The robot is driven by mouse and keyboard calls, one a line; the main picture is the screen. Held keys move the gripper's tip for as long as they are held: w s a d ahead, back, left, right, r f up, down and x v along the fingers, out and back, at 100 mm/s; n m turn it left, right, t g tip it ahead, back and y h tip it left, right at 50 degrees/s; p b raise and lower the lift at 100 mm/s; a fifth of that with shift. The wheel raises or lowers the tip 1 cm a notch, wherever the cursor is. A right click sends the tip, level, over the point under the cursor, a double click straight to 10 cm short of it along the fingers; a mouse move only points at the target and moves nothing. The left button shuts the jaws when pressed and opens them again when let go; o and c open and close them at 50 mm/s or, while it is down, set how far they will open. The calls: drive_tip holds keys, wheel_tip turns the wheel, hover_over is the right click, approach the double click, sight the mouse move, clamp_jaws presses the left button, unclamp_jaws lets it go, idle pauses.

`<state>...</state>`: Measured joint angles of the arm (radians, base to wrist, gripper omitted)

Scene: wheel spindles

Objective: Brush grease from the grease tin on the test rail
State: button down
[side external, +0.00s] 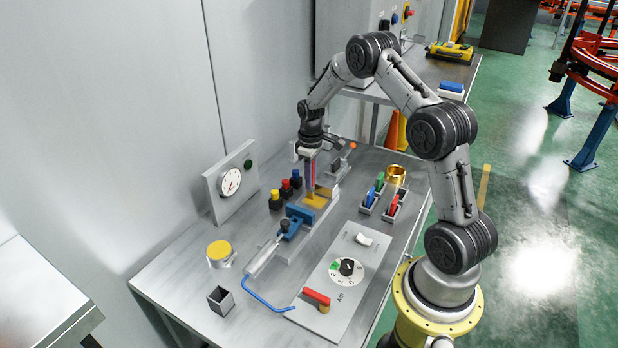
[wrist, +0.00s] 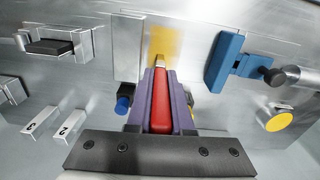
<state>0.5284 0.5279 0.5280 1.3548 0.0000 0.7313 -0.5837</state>
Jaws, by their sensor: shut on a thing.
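My gripper (side external: 311,172) is shut on a brush with a red handle (wrist: 160,105), held between its purple fingers in the wrist view. The pale brush tip (wrist: 160,62) points at a yellow patch (wrist: 166,43) on the test rail, which also shows in the side view (side external: 315,202). The tip is at the near end of this patch; I cannot tell whether it touches. The grease tin (side external: 219,251), round with yellow on top, stands at the front left of the bench, apart from my gripper. It also shows at the right in the wrist view (wrist: 279,122).
A blue clamp (side external: 300,213) is close beside the patch. Yellow, red and blue capped bottles (side external: 286,188) stand left of my gripper. A control panel (side external: 345,270), a tool rack (side external: 380,197) and a brass ring (side external: 396,175) are on the right.

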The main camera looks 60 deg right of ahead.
drive_tip(key=shift+s, duration=0.15)
drive_tip(key=shift+s, duration=0.35)
drive_tip(key=shift+s, duration=0.1)
idle(0.4)
drive_tip(key=shift+s+a, duration=0.1)
drive_tip(key=shift+s, duration=0.25)
drive_tip(key=shift+s, duration=0.45)
idle(0.4)
drive_tip(key=shift+s, duration=0.3)
drive_tip(key=shift+s, duration=0.45)
drive_tip(key=shift+s, duration=0.1)
